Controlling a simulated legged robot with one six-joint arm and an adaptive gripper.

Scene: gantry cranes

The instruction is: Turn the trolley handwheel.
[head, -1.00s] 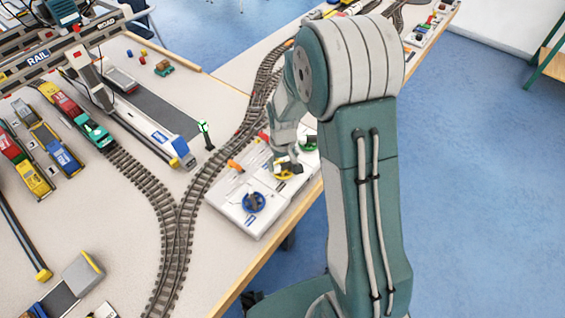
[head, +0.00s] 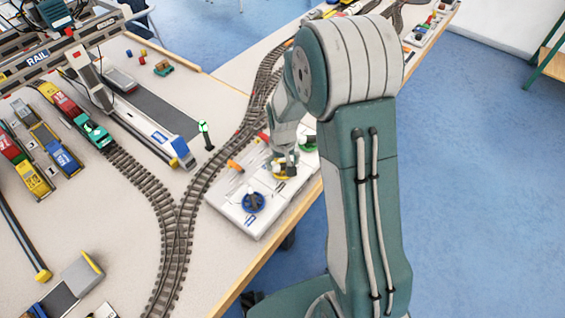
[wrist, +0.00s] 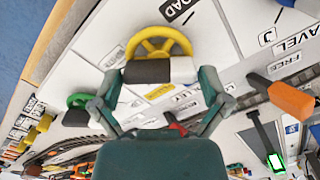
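A control panel (head: 232,208) near the table's front edge carries a blue handwheel (head: 253,203), a yellow handwheel (head: 279,175) and a green handwheel (head: 308,146). In the wrist view the yellow handwheel (wrist: 158,41) is straight ahead, with a half-black, half-white grip bar (wrist: 160,70) across its near side. My gripper (wrist: 160,80) has one teal finger at each end of this bar and appears shut on it. In the head view my gripper (head: 284,165) covers part of the yellow wheel. The label by that wheel is too small or covered to read.
An orange lever (wrist: 290,100) stands to the right of the yellow wheel in the wrist view. The green wheel (wrist: 78,108) is at the left. Railway track (head: 180,215) runs behind the panel. A green signal lamp (head: 204,128) stands beyond it.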

